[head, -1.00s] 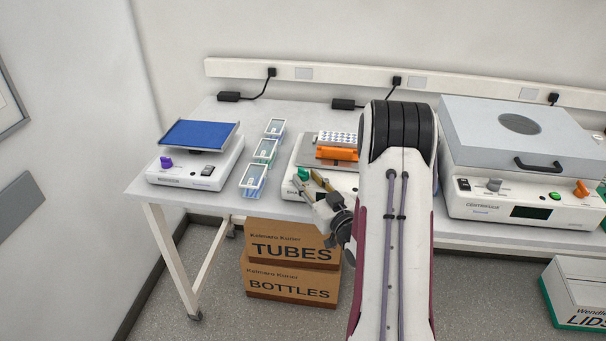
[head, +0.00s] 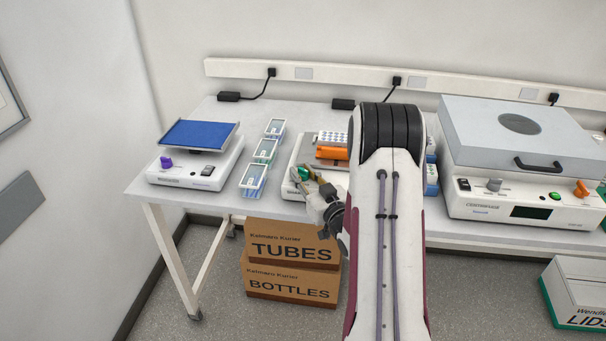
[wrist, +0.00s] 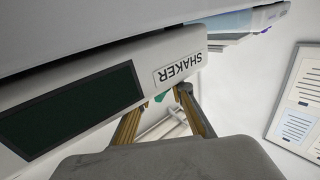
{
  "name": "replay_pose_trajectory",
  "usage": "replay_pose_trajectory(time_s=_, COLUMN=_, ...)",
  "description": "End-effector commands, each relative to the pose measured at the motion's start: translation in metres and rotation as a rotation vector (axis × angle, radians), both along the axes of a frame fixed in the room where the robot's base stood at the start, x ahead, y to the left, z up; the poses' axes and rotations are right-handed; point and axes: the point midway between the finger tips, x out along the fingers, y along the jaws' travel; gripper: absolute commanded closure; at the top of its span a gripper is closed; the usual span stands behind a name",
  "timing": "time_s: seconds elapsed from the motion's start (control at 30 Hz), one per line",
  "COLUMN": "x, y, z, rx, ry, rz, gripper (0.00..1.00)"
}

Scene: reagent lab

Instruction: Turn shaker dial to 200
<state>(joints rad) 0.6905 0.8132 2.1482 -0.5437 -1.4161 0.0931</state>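The shaker (head: 290,187) is the white unit in the middle of the bench, partly hidden behind my arm. Its green dial (head: 303,173) sits at the left of its front. In the wrist view the SHAKER label (wrist: 179,68) and dark display (wrist: 70,110) appear upside down, and a small piece of the green dial (wrist: 161,97) shows between my fingers. My gripper (head: 309,177) is at the dial, its brass-coloured fingers apart on either side of it in the wrist view (wrist: 161,100). Contact, the dial's pointer and its scale cannot be made out.
An orange rack (head: 332,153) stands on the shaker. To the left are several small clear bins (head: 264,151) and a device with a blue platform (head: 200,134) and purple knob. A centrifuge (head: 475,207) stands to the right. Boxes (head: 290,285) lie below the bench.

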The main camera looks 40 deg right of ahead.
Motion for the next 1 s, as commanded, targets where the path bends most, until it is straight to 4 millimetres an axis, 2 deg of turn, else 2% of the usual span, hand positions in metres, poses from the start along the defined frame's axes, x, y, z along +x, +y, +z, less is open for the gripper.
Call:
replay_pose_trajectory(time_s=0.47, x=0.0001, y=0.0012, z=0.0001, rx=0.000, ry=0.000, rz=-0.044, gripper=0.99)
replay_pose_trajectory(time_s=1.0, x=0.0003, y=0.0022, z=0.0001, rx=0.000, ry=0.000, rz=-0.243, gripper=0.99)
